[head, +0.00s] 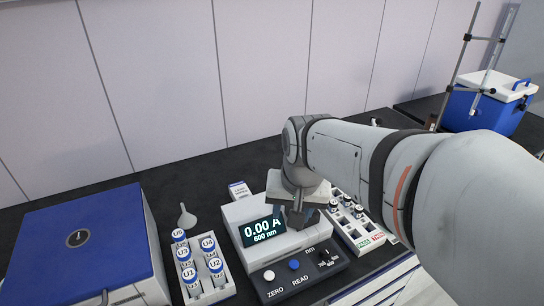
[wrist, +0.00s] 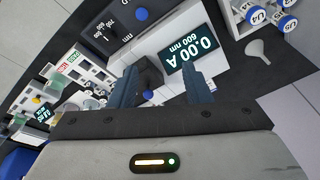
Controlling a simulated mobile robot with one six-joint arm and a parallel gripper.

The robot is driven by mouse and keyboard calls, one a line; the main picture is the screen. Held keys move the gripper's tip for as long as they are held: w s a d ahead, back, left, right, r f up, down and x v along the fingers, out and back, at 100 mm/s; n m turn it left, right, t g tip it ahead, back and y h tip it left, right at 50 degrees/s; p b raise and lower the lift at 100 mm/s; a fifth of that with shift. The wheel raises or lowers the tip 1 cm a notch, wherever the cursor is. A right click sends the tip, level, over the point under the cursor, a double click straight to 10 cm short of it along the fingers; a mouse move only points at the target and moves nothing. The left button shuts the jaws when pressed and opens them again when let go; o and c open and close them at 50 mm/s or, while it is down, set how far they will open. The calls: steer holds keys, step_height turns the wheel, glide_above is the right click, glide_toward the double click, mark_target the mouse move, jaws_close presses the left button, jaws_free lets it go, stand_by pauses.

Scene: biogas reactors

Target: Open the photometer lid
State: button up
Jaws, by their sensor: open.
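The photometer (head: 234,215) is a white box on the dark bench, with a lit display (head: 263,229) reading 0.00 A, 600 nm. Its black front panel (head: 309,277) carries a white ZERO button, a blue READ button and a dark nm knob. In the wrist view the display (wrist: 190,55) shows upside down. My gripper (head: 296,217) is over the photometer's right part, pointing down. In the wrist view my gripper (wrist: 160,88) has its fingers apart with nothing held. A dark rounded part (wrist: 150,77) shows between them. My gripper covers much of the top, so the lid's state is unclear.
Left of the photometer stand a white rack (head: 222,292) of blue-capped bottles, a funnel (head: 186,217) and a large blue-topped machine (head: 85,240). A small box (head: 238,189) stands behind it. A vial rack (head: 366,240) with PASS and FAIL labels stands close on its right.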

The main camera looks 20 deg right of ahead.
steer(key=w+d+f+m+b, duration=0.1)
steer(key=w+d+f+m, duration=0.2)
steer(key=w+d+m, duration=0.65)
steer(key=shift+g+y, duration=0.3)
steer(key=shift+g, duration=0.1)
steer(key=w+f, duration=0.1)
steer(key=f, duration=0.1)
steer(key=w+a+f, duration=0.1)
steer(key=w+f, duration=0.2)
steer(key=f, duration=0.2)
steer(key=shift+w+a+f, duration=0.1)
steer(key=shift+w+a, duration=0.1)
steer(key=shift+a, duration=0.1)
jaws_close()
steer(key=shift+w, duration=0.1)
